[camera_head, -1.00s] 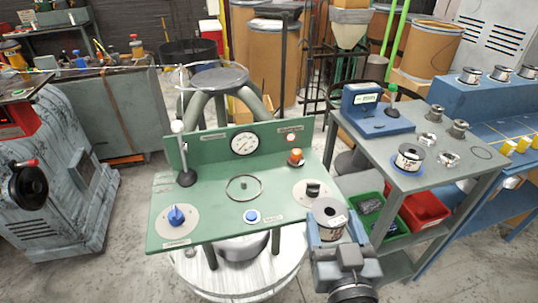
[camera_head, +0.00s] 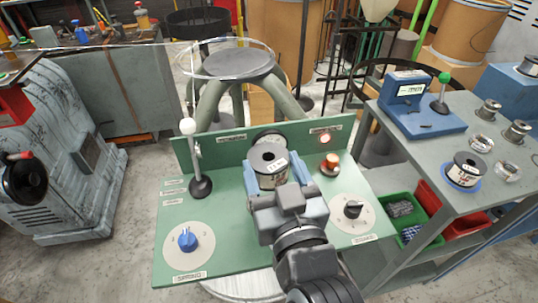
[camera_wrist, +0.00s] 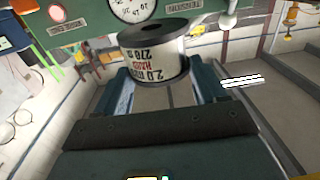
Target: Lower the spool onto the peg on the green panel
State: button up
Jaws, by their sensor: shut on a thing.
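The spool (camera_head: 267,157) has dark flanges and a white label. It is upright in my gripper (camera_head: 274,178), between the two blue fingers, in front of the dial gauge. It also shows in the wrist view (camera_wrist: 155,55), with its label facing the camera and my fingers on both sides. The green panel (camera_head: 225,218) lies below and around it. The peg is hidden in both views now, behind the spool, gripper or arm. I cannot tell how far the spool is above the panel or whether it lines up with the peg.
A white-knobbed lever (camera_head: 194,160) stands left of the spool on the panel. A blue knob (camera_head: 187,240), a black knob (camera_head: 352,209) and an orange button (camera_head: 331,162) surround the middle. On the grey table (camera_head: 420,160) at right stands another spool (camera_head: 464,169).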

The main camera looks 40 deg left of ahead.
jog(key=shift+f+b, duration=1.8)
jog(key=shift+f, duration=0.4)
jog(key=shift+s+f, duration=0.1)
jog(key=shift+f, duration=0.35)
jog(key=shift+d+f, duration=0.1)
jog(key=shift+f, duration=0.1)
jog(key=shift+f+b, duration=0.1)
jog(key=shift+b, duration=0.2)
jog(key=shift+r, duration=0.35)
jog(key=shift+r, duration=0.15)
jog(key=shift+f+b, duration=1.55)
jog(key=shift+f, duration=0.2)
jog(key=o, duration=1.4)
jog(key=shift+f, duration=0.1)
